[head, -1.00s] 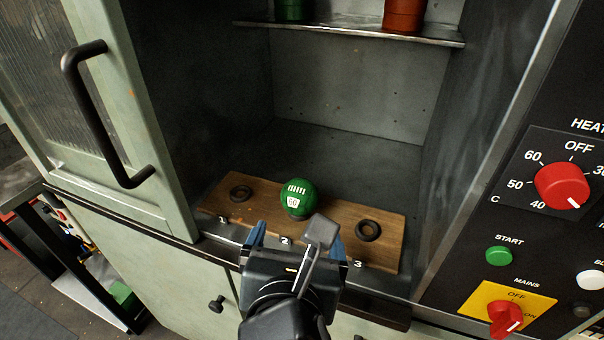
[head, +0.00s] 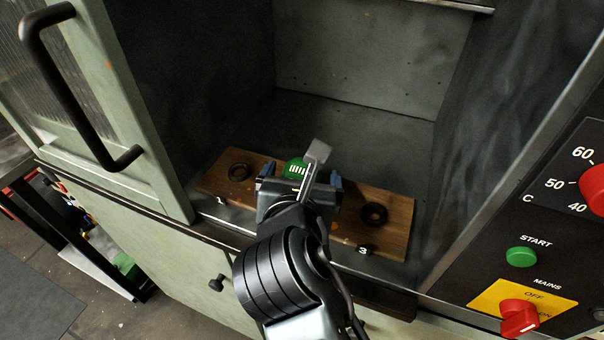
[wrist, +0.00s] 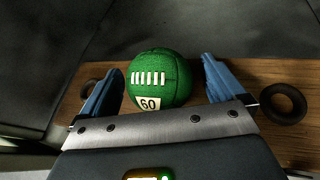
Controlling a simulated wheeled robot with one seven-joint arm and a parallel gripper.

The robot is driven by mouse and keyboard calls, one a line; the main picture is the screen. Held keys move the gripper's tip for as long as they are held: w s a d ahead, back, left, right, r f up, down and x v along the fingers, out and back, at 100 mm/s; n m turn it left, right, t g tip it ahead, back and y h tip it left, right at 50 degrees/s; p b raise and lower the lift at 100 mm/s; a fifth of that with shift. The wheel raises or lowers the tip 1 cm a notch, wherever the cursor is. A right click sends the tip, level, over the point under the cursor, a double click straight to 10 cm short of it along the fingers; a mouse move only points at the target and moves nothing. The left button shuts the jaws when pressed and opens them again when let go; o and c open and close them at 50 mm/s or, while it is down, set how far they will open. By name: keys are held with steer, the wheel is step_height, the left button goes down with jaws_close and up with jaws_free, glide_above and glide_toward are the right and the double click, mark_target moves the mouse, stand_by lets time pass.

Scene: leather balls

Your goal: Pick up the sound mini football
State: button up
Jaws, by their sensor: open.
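A green mini football (head: 295,169) with white lacing sits at the middle place of a wooden board inside the cabinet. In the wrist view the ball (wrist: 160,78) shows whole, with a white label reading 60. My gripper (head: 299,183) is over the board's front, in front of the ball, and hides its lower part in the head view. In the wrist view my open gripper (wrist: 160,88) has one blue finger on each side of the ball, with a gap on both sides. Whether the ball is sound cannot be told beyond its intact visible face.
The wooden board (head: 398,215) has empty black rings at its left (head: 239,172) and right (head: 374,214) places. Cabinet walls stand on both sides. The open door with its handle (head: 80,90) is at left, and a control panel (head: 560,200) is at right.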

steer(key=shift+c, duration=0.2)
steer(key=c, duration=1.1)
steer(key=shift+o, duration=0.2)
